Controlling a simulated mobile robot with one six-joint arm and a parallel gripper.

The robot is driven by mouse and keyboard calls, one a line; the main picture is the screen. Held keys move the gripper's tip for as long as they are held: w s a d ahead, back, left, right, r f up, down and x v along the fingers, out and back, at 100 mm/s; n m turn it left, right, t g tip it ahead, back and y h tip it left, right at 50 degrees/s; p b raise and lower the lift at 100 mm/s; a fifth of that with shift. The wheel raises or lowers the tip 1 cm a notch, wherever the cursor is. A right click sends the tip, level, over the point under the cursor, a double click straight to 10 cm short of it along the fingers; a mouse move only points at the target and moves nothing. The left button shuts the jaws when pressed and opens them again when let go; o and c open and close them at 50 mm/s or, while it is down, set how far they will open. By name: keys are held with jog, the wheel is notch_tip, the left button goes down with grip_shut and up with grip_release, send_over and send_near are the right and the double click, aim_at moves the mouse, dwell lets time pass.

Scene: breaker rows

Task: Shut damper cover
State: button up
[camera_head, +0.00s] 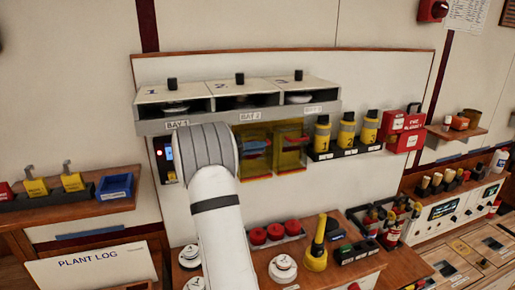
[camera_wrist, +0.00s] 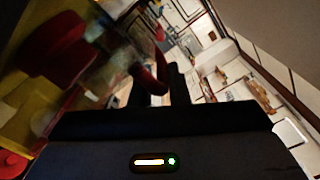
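Two yellow see-through covers hang below the bay shelf in the head view, a left one (camera_head: 254,150) and a right one (camera_head: 290,148). Blue and red parts show through them. No label marks either as the damper cover. My gripper is hidden behind my arm in the head view, which reaches up beside the left cover. In the wrist view my gripper's dark fingers (camera_wrist: 158,88) are close to a dark red bar. I cannot tell whether they hold it. A large red part (camera_wrist: 60,45) and yellow see-through material (camera_wrist: 30,108) fill the left side.
The bay shelf (camera_head: 240,115), with three numbered lids, juts out above my arm. Yellow canisters (camera_head: 346,132) stand in a rack to the right. A wooden bench with red knobs and a yellow handle (camera_head: 317,252) lies below. A lit panel (camera_head: 168,153) is left of my arm.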

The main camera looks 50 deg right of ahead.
jog(key=o, duration=0.4)
jog(key=shift+w+d+r, duration=0.1)
jog(key=shift+r, duration=0.4)
jog(key=shift+c, duration=0.2)
jog(key=shift+f, duration=0.2)
jog(key=shift+w+a+f, duration=0.1)
jog(key=shift+w+a, duration=0.05)
jog(key=shift+a, duration=0.2)
jog(key=b+v, duration=0.2)
jog(key=v, duration=0.5)
